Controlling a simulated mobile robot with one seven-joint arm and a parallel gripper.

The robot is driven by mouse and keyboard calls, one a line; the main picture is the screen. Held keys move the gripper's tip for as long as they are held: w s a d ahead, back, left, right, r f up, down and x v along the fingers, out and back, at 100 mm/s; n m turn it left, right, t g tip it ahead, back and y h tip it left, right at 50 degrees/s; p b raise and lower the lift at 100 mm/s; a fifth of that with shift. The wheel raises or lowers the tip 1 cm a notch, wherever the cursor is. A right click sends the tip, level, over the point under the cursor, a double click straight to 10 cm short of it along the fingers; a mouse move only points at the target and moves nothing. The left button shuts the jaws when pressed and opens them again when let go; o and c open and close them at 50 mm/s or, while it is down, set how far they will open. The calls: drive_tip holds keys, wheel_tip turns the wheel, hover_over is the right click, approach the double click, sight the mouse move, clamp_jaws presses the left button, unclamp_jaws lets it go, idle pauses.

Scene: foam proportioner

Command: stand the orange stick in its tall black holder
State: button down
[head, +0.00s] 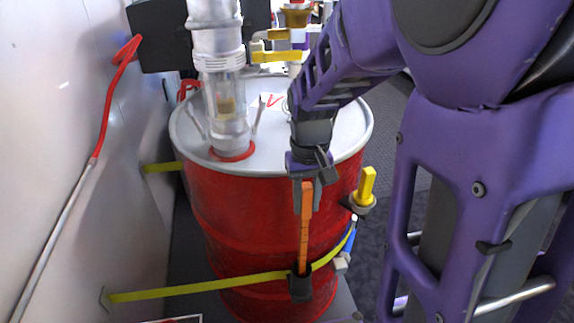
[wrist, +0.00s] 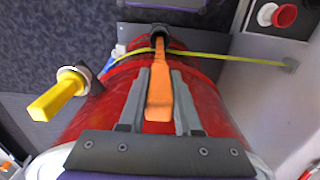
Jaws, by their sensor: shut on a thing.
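The orange stick (head: 304,235) hangs upright in front of the red drum, its top between the fingers of my gripper (head: 304,208). The tall black holder (head: 300,288) is strapped low on the drum's front. The stick's lower end meets the holder's mouth in the head view; how deep it sits inside is hidden. In the wrist view, my gripper (wrist: 160,75) has one grey finger on each side of the stick (wrist: 158,96), which runs away to the holder (wrist: 159,33).
The red drum (head: 235,215) has a yellow strap (head: 200,288) around it and a yellow-handled valve (head: 366,187) to the right of the stick. A clear pipe (head: 222,95) rises from its lid. A white wall (head: 70,200) stands on the left.

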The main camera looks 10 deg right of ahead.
drive_tip(key=c, duration=0.5)
unclamp_jaws()
drive_tip(key=shift+r+p, duration=5.7)
drive_tip(key=shift+r, duration=3.05)
